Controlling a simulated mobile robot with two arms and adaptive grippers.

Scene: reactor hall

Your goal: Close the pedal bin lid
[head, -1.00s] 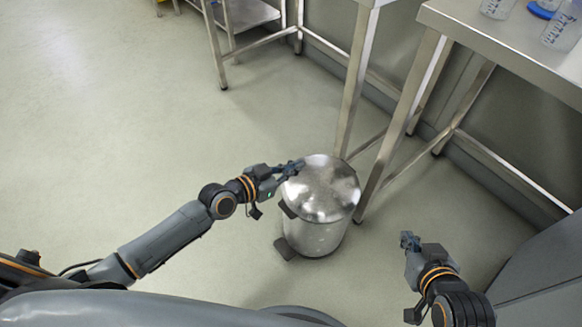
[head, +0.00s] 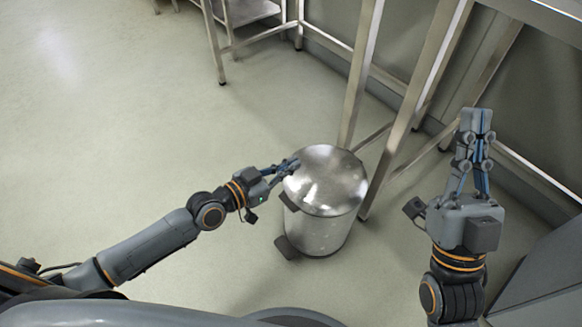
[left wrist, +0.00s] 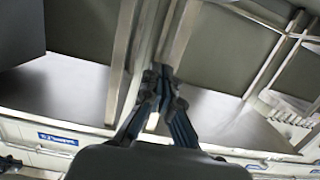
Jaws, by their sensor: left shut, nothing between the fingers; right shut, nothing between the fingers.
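The steel pedal bin (head: 320,232) stands upright on the floor. Its domed lid (head: 328,180) lies flat over the top and looks closed. The dark pedal (head: 286,248) sticks out at its lower left. My left gripper (head: 290,166) is shut and empty, with its fingertips at the upper left edge of the lid; I cannot tell if they touch it. In the left wrist view my left gripper (left wrist: 163,85) shows its fingers together. My right gripper (head: 477,118) is shut and empty, raised to the right of the bin and apart from it.
A steel table with legs (head: 362,75) stands right behind the bin. Another steel table (head: 252,12) is at the back. A grey cabinet (head: 550,265) is at the lower right. The floor (head: 110,120) to the left is clear.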

